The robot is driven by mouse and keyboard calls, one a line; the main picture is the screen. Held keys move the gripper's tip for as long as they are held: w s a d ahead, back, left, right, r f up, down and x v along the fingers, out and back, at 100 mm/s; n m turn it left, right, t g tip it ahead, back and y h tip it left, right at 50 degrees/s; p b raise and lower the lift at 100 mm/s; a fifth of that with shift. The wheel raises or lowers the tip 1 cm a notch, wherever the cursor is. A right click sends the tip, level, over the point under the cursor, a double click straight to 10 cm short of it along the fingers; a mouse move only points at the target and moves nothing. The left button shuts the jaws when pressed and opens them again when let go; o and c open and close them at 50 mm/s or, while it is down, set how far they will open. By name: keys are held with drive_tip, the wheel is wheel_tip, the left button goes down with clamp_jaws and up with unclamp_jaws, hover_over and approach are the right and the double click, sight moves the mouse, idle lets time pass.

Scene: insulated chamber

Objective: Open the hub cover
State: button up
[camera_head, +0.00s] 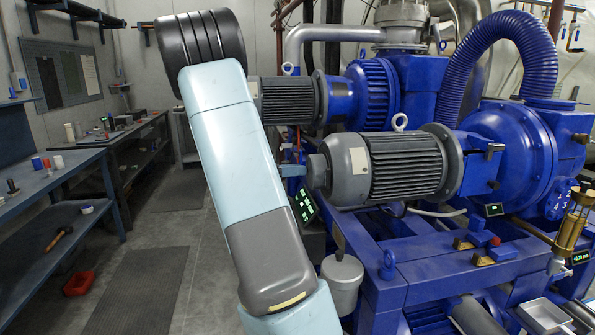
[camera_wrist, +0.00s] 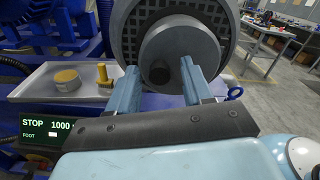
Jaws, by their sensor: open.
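The hub cover appears to be the round grey disc (camera_wrist: 182,42) on the end of the grey motor, in front of a dark perforated grille. It bears a small dark round feature (camera_wrist: 160,73), a knob or a hole; I cannot tell which. In the head view the grey hub (camera_head: 317,171) shows at the motor's left end, seen from the side. My gripper (camera_wrist: 159,67) is open, its two blue fingers pointing at the disc on either side of the dark feature. I cannot tell whether they touch it. In the head view my arm hides most of the gripper.
A metal tray (camera_wrist: 35,84) left of the gripper holds a round tan-topped piece (camera_wrist: 67,80) and a brass bolt (camera_wrist: 104,78). A display (camera_wrist: 47,131) reads STOP 1000. Blue pump machinery (camera_head: 510,150) fills the right. Workbenches (camera_head: 60,180) stand left.

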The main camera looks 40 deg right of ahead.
drive_tip(key=shift+s+d, duration=0.1)
drive_tip(key=shift+d, duration=0.05)
clamp_jaws()
idle(0.4)
idle(0.5)
